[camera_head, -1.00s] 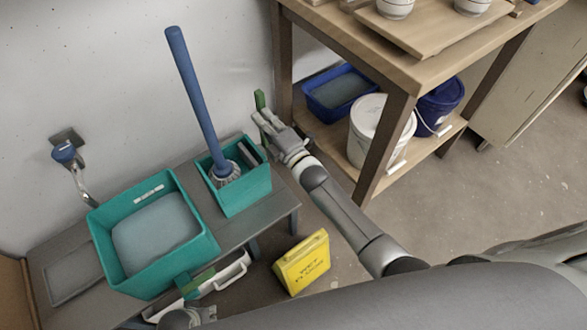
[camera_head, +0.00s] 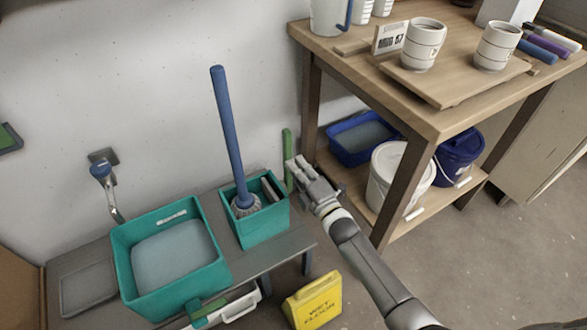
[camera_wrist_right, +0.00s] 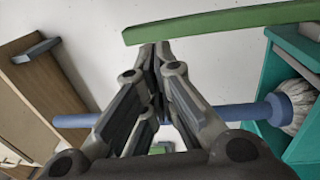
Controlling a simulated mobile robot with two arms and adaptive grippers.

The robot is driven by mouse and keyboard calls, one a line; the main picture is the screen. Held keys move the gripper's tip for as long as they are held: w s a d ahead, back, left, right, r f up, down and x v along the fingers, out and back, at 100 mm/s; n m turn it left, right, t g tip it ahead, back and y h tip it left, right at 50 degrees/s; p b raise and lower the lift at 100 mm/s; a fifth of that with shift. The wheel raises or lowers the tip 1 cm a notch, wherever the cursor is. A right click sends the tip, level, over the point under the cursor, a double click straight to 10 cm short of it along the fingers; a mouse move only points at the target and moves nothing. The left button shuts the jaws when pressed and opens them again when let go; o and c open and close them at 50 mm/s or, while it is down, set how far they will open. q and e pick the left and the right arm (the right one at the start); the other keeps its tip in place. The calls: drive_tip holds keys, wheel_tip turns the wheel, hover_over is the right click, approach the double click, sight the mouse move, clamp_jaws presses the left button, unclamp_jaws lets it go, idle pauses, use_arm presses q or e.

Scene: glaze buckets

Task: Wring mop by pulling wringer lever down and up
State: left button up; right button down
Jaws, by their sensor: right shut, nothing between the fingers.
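The mop (camera_head: 228,140) leans upright with its blue handle up and its grey head in the small teal wringer bucket (camera_head: 262,229). The green wringer lever (camera_head: 288,158) stands upright at the bucket's right side. My right gripper (camera_head: 292,168) is shut and empty, just right of the lever. In the right wrist view the lever (camera_wrist_right: 225,24) crosses above the closed fingertips (camera_wrist_right: 155,46); I cannot tell whether they touch. The mop handle (camera_wrist_right: 80,121) passes behind the fingers there, and the wringer bucket (camera_wrist_right: 275,72) is at the right. My left gripper is out of view.
A larger teal bucket of water (camera_head: 125,265) shares the low grey bench (camera_head: 283,249). A yellow wet-floor sign (camera_head: 316,303) stands in front. The wooden table (camera_head: 400,165) at the right holds cups above, with a blue basin (camera_head: 355,152) and white bucket (camera_head: 385,180) below.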

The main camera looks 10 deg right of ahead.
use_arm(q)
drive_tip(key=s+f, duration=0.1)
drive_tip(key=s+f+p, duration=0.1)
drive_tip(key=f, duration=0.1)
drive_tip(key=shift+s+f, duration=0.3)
use_arm(e)
drive_tip(key=r+v, duration=0.1)
drive_tip(key=v, duration=0.7)
drive_tip(key=shift+s+d+f, duration=0.3)
drive_tip(key=shift+s, duration=0.05)
